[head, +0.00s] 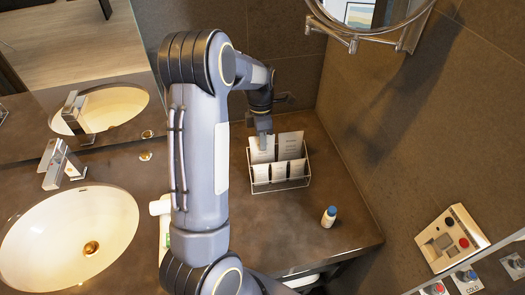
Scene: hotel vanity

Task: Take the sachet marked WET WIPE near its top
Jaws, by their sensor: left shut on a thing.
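Several pale sachets stand in a wire rack (281,184) on the brown counter, in a back and a front row. My left gripper (263,140) points down at the rack's back left and is shut on the top of the back left sachet (261,155). That sachet still stands in the rack behind the front ones. Another tall sachet (290,144) stands to its right. The print is too small to read, so I cannot tell which one is marked WET WIPE. My right gripper is not in view.
A small bottle with a blue cap (329,217) stands right of the rack. A white bottle (162,210) is partly hidden behind my left arm. A sink (70,235) and tap lie left. A wall mirror (372,18) hangs above. Counter in front of the rack is clear.

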